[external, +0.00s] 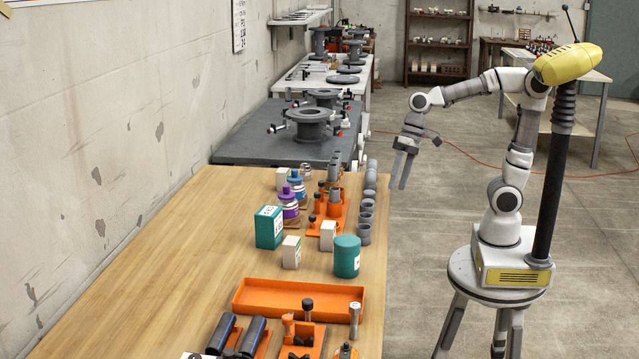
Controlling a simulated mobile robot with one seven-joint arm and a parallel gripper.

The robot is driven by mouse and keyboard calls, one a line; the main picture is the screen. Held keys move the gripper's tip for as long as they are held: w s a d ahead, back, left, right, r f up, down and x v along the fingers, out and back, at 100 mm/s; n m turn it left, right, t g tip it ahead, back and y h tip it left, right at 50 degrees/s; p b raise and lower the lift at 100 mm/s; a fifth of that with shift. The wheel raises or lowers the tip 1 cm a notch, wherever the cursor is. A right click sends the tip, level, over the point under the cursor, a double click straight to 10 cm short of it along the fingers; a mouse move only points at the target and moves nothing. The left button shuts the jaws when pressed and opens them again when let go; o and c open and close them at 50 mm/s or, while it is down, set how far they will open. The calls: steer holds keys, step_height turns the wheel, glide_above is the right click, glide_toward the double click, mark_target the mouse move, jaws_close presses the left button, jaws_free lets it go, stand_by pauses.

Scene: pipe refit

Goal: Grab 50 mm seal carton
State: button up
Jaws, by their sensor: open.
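Several small cartons stand on the wooden table (130,290). A white carton (291,252) is in front of a teal carton (268,230). Another white carton (328,235) is to the right, behind a teal cylinder (346,257). A third pale carton (283,178) stands farther back. Their print is too small to read, so I cannot tell which is the 50 mm seal carton. My gripper (399,182) is open and empty, pointing down in the air right of the table's right edge, apart from all cartons.
Purple-and-white bottles (289,204) and blue-lidded ones stand behind the teal carton. An orange rack (330,213) and a row of grey pipe pieces (367,201) line the right edge. An empty orange tray (298,298) lies in front. The table's left side is clear.

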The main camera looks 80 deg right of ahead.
steer(key=w+a+f+m+g+y+p, duration=0.1)
steer(key=w+a+m+y+p, duration=0.2)
steer(key=w+m, duration=0.35)
steer(key=w+a+f+m+y+p, duration=0.2)
steer(key=w+a+m+y+p, duration=0.15)
steer(key=w, duration=0.65)
steer(key=w+a+f+m+g+y+p, duration=0.1)
steer(key=w+a+m+y+p, duration=0.25)
steer(key=w, duration=0.55)
steer(key=b, duration=0.3)
glide_toward(292, 251)
steer(key=f, duration=0.2)
steer(key=w+a+f, duration=0.1)
steer(key=shift+f, duration=0.15)
steer(key=shift+r+b+x, duration=0.2)
steer(key=shift+b+x, duration=0.8)
steer(key=shift+x, duration=2)
steer(key=shift+s, duration=0.1)
jaws_close()
